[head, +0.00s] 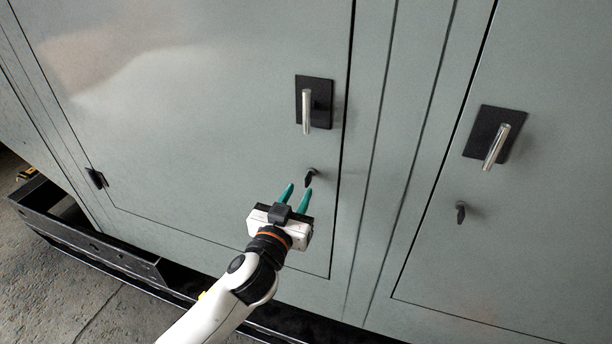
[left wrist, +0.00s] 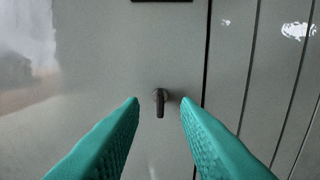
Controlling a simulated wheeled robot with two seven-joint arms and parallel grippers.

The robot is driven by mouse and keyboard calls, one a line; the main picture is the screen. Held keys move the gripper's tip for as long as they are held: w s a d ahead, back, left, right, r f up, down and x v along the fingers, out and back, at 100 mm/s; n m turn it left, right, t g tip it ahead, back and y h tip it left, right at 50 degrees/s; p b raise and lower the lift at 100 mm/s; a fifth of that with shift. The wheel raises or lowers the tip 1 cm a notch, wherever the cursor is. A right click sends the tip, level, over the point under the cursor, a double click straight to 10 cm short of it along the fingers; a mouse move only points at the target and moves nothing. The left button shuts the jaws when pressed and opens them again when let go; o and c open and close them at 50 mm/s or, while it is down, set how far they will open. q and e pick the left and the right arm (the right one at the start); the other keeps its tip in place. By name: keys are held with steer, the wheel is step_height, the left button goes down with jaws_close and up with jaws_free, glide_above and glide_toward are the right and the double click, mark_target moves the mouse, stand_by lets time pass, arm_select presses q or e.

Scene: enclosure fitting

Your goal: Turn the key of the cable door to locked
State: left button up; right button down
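Two grey cabinet doors show in the head view, and I cannot tell from labels which is the cable door. The left door (head: 200,110) has a black key (head: 309,178) below its handle. The right door (head: 540,220) has another black key (head: 461,213). My left gripper (head: 297,192) has green fingers and is open just short of the left door's key. In the left wrist view that key (left wrist: 160,101) hangs about vertical, between and beyond the open fingertips (left wrist: 160,101), with gaps on both sides. My right gripper is not in view.
A silver handle on a black plate (head: 314,103) sits above the left key. A similar silver handle (head: 495,147) is on the right door. A hinge (head: 96,178) is at the left door's edge. A black base frame (head: 90,240) runs along the bottom.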

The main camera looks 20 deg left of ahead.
mark_target(306, 181)
arm_select(q)
steer(key=w+p, duration=0.1)
steer(key=w, duration=0.4)
steer(key=shift+w+d, duration=0.1)
jaws_close()
